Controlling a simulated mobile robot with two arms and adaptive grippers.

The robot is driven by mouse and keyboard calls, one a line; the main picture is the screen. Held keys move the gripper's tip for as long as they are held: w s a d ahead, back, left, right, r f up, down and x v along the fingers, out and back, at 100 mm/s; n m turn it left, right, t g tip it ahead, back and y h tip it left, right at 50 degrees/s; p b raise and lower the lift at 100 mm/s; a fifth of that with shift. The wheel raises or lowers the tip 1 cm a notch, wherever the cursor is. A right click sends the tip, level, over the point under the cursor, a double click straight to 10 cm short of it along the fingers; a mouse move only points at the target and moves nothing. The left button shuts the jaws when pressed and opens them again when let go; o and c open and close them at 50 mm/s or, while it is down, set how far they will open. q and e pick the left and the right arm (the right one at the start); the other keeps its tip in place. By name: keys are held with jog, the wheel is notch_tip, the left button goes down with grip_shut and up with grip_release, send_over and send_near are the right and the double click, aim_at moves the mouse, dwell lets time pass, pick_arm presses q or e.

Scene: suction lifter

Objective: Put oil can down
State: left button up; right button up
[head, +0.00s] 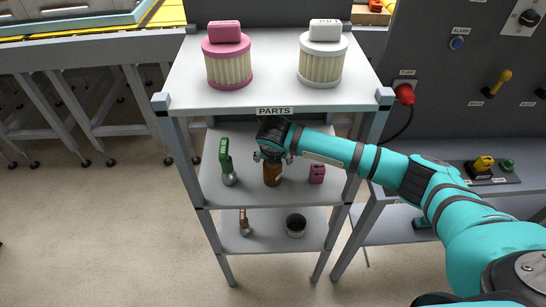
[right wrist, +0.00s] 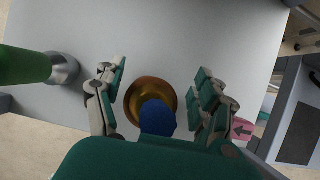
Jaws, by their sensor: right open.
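The oil can (head: 272,175), which I take to be the brown one, stands upright on the middle shelf (head: 245,192) of the grey parts rack. In the right wrist view the can (right wrist: 148,90) shows from above as a round brass body with a blue top. My right gripper (head: 272,157) is at the can's upper part. Its fingers (right wrist: 158,98) are spread on both sides of the can, with a gap visible on each side. The can's top is hidden by the gripper in the head view. My left gripper is not in view.
The top shelf holds a pink filter (head: 228,65) and a white filter (head: 322,62). The bottom shelf holds a brown-handled item (head: 245,224) and a dark round part (head: 296,224).

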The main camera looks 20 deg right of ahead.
jog(key=shift+r, duration=0.15)
jog(key=shift+s+r, duration=0.15)
jog(key=shift+r, duration=0.1)
jog(key=s+a+b, duration=0.2)
jog(key=s+a, duration=0.1)
jog(key=s, duration=0.8)
jog(key=shift+s+a+r, duration=0.25)
jog(key=shift+s, duration=0.15)
